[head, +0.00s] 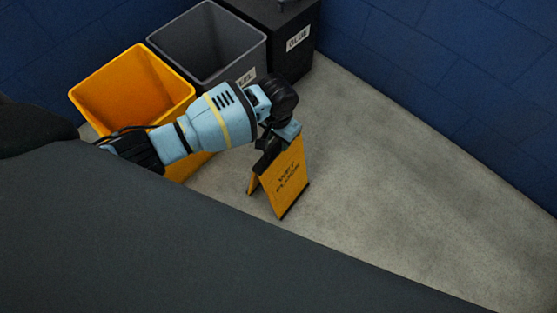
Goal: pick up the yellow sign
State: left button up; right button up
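The yellow sign (287,183), a folding floor sign with dark lettering that seems to read "WET FLOOR", stands on the grey floor near the middle of the head view. My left gripper (272,152) is at the sign's top edge, pointing down. The gripper and wrist cover part of the top, and the fingertips are largely hidden. I cannot tell whether the fingers are closed on the sign or only beside it. My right gripper is not in view.
A yellow bin (131,88) and a grey bin (205,42) stand behind my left arm, with a black box (297,20) labelled "GLUE" beside them. Blue walls (440,70) close off the back and right. The floor (400,195) right of the sign is clear.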

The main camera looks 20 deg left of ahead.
pick_arm(q)
jog(key=shift+f, duration=0.45)
jog(key=shift+r, duration=0.1)
grip_shut()
dwell(1.0)
